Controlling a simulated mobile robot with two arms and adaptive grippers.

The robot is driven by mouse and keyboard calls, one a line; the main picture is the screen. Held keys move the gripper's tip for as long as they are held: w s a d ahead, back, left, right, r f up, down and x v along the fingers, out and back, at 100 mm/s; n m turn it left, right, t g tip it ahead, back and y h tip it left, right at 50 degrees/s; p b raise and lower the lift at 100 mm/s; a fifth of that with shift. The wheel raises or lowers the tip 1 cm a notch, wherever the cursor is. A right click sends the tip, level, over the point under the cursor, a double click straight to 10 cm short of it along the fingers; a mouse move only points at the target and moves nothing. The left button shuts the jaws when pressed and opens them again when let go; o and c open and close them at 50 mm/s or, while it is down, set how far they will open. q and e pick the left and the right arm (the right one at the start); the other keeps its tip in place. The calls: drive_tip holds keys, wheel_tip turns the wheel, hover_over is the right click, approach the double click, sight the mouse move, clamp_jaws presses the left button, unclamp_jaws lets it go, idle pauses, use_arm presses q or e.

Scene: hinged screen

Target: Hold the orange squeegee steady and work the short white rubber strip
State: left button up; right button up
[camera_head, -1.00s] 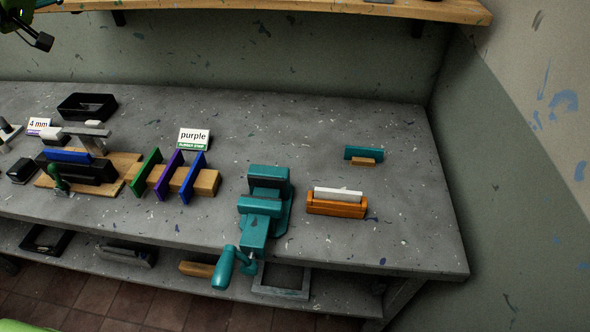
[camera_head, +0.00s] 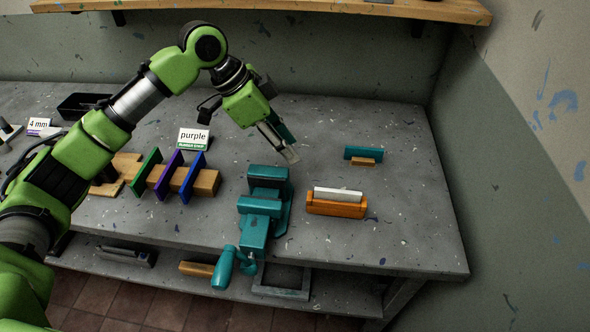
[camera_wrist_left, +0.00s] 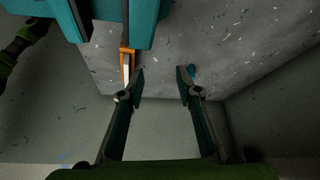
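The orange squeegee (camera_head: 336,209) stands on the grey workbench, right of a teal vise (camera_head: 262,207). A short white rubber strip (camera_head: 338,194) sits along its top; whether it is seated in a slot I cannot tell. My left gripper (camera_head: 290,146) hangs above the bench, behind the vise and up-left of the squeegee. In the left wrist view its fingers (camera_wrist_left: 158,84) are wide apart with nothing between them. There the orange squeegee (camera_wrist_left: 125,47) and white strip (camera_wrist_left: 127,68) show just beyond the left finger, apart from it. My right gripper is out of view.
The vise also fills the top left of the left wrist view (camera_wrist_left: 145,25). A teal and wooden tool (camera_head: 364,153) stands behind the squeegee. Green, purple and blue strips stand in a wooden rack (camera_head: 207,182) on the left, by a "purple" card (camera_head: 194,139). The bench's right end is clear.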

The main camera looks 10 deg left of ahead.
sight(313, 206)
use_arm(q)
drive_tip(key=s+d+f+m, duration=0.1)
drive_tip(key=f, duration=0.2)
drive_tip(key=s+d+f+m+g+y, duration=0.1)
drive_tip(key=s+d+f, duration=0.1)
drive_tip(key=f, duration=0.2)
drive_tip(key=s+d+f+m, duration=0.1)
drive_tip(key=s+d+f, duration=0.1)
drive_tip(key=f, duration=0.1)
drive_tip(key=shift+f+y, duration=0.2)
drive_tip(key=shift+y, duration=0.2)
clamp_jaws()
idle(0.9)
drive_tip(key=shift+o, duration=0.7)
unclamp_jaws()
drive_tip(key=shift+c, duration=0.4)
